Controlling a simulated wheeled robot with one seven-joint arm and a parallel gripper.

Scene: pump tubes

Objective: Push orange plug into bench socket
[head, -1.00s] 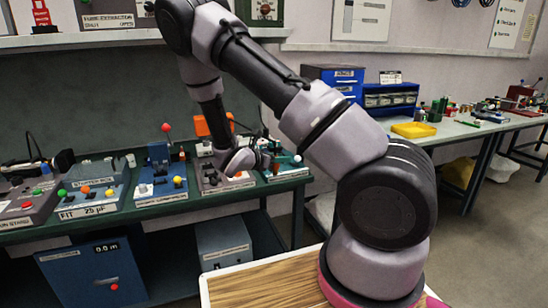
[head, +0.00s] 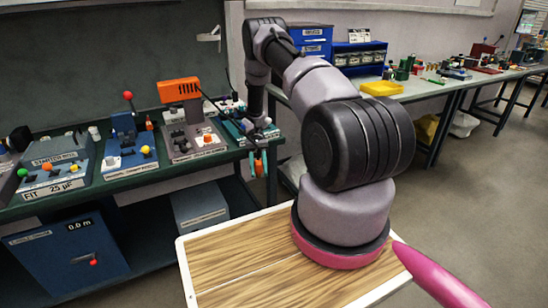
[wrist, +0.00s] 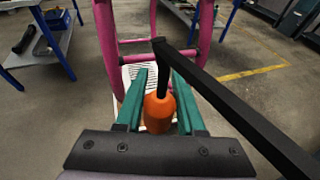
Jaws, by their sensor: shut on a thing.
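The orange plug (wrist: 158,112) sits between the teal fingers of my gripper (wrist: 158,100) in the wrist view, with a thick black cable running from it up and to the lower right. My gripper is shut on the plug. I cannot make out which fitting on the bench is the socket.
An orange box (head: 179,90) stands above a grey unit on the bench. Left of it are a blue unit (head: 128,152) with a red-knobbed lever and a capacitor box (head: 50,182). A second bench (head: 440,95) with a yellow tray (head: 381,88) stands behind. The floor at right is clear.

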